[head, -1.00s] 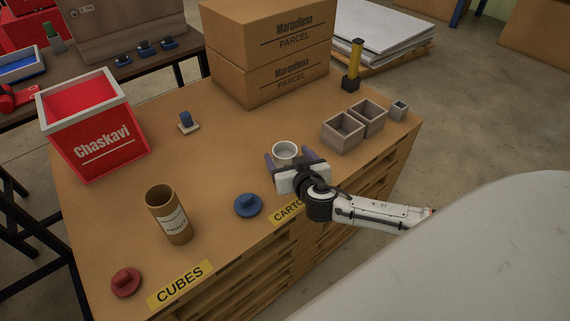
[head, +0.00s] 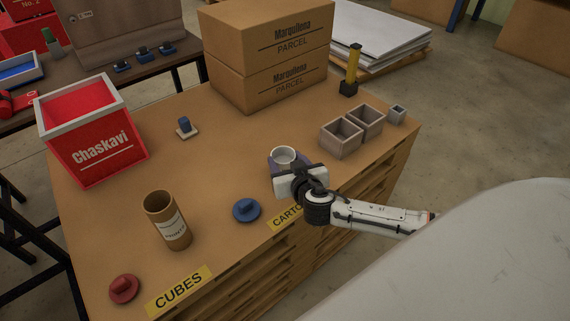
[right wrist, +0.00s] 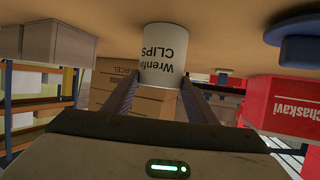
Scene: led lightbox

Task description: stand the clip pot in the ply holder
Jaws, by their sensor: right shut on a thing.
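The clip pot (head: 284,154) is a small white cup, upright on the table near its front edge in the head view. In the right wrist view, which is upside down, the pot (right wrist: 165,58) shows the word CLIPS. My right gripper (head: 286,162) is shut on the pot, one finger on each side. The ply holder (head: 341,140) looks like the brown, open, two-compartment box to the right of the pot. Both compartments look empty. It seems to show also at the left of the right wrist view (right wrist: 58,42). My left gripper is not in view.
A blue knobbed disc (head: 246,210) lies left of my right gripper. Parcels (head: 268,75) stand behind. A brown tube (head: 168,220) and a red bin (head: 95,145) are further left.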

